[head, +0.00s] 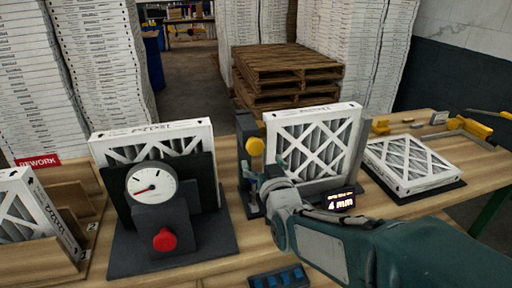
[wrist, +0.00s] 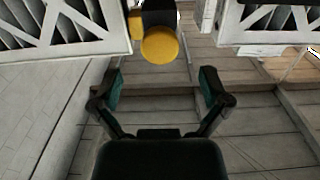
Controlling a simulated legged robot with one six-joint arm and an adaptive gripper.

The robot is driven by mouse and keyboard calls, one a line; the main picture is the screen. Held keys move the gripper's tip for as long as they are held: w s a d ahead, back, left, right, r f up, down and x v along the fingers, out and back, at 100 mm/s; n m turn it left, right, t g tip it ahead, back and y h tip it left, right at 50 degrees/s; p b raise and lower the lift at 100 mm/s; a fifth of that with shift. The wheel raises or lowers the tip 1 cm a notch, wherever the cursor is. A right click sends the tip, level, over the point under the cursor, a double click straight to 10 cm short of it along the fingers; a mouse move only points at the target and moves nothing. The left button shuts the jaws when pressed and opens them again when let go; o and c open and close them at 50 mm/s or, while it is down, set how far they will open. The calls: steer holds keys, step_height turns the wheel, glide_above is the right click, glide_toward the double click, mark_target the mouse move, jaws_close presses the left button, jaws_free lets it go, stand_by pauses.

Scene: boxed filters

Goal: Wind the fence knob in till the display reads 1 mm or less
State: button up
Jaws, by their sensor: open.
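The yellow fence knob (head: 255,146) sits on a dark upright block (head: 245,126) at the left of a boxed filter (head: 314,145). The small display (head: 340,201) in front of that filter reads 4 mm. My gripper (head: 266,170) is just below and in front of the knob. In the wrist view my gripper (wrist: 160,84) is open and empty. The knob (wrist: 160,45) shows beyond the fingertips, roughly centred between them and apart from them. My arm hides part of the fixture's base.
A dial gauge (head: 151,184) with a red knob (head: 164,240) stands left, before another filter. A filter (head: 412,162) lies flat at right. A tilted filter (head: 38,213) is at far left. A blue-slotted tray (head: 279,278) lies at the front edge. Pallets (head: 285,65) stand behind the bench.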

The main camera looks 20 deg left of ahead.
mark_target(256, 150)
steer(key=x, duration=0.6)
steer(key=shift+w, duration=0.15)
steer(key=c, duration=1.1)
